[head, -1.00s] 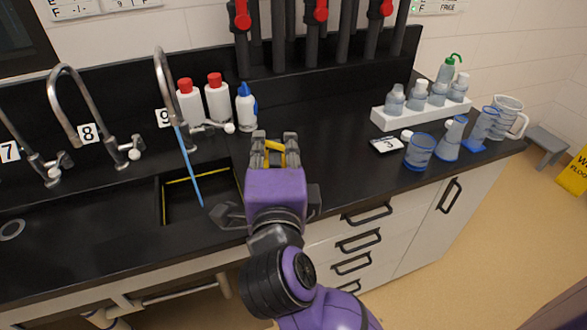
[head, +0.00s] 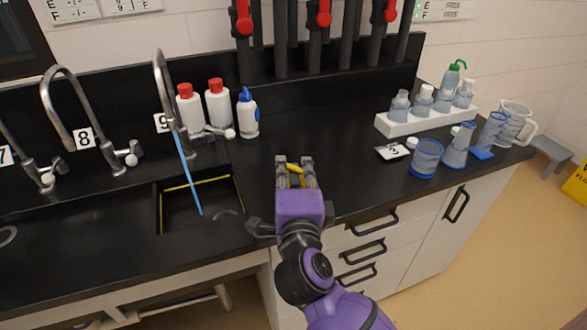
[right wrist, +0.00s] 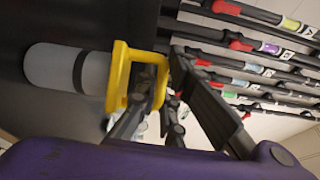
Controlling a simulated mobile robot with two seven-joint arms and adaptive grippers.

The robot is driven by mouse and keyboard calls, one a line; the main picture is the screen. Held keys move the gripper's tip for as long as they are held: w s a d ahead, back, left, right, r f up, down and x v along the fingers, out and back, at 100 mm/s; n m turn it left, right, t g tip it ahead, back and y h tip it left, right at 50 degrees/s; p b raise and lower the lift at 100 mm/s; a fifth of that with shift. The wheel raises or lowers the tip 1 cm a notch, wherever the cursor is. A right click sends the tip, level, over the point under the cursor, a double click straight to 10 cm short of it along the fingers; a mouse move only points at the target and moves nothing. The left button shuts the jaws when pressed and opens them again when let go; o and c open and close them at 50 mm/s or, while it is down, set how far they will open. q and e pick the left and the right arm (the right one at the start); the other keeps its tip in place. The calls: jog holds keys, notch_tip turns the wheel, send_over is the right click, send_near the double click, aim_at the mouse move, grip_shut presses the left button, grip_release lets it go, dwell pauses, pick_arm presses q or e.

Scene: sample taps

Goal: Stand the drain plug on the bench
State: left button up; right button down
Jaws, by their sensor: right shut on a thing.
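The drain plug has a pale grey cylinder (right wrist: 68,70) with a dark band and a yellow handle (right wrist: 119,78) in the right wrist view. My right gripper (right wrist: 150,88) is shut on the yellow handle. In the head view my right gripper (head: 295,166) is over the black bench, right of the sink, with the yellow handle (head: 296,182) showing between its fingers. The plug's body is hidden there. In the wrist view the body points toward the dark bench and looks roughly upright. I cannot tell whether it touches the bench (head: 310,125). My left gripper is not in view.
The sink basin (head: 183,221), with a blue tube (head: 188,175) hanging in it, is left of the gripper. Bottles (head: 218,104) stand behind. The bench between is clear.

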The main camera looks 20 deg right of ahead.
jog(key=c, duration=1.8)
grip_release()
jog(key=shift+c, duration=0.2)
jog(key=shift+r, duration=0.1)
jog(key=b+v, duration=0.1)
jog(key=v, duration=1.1)
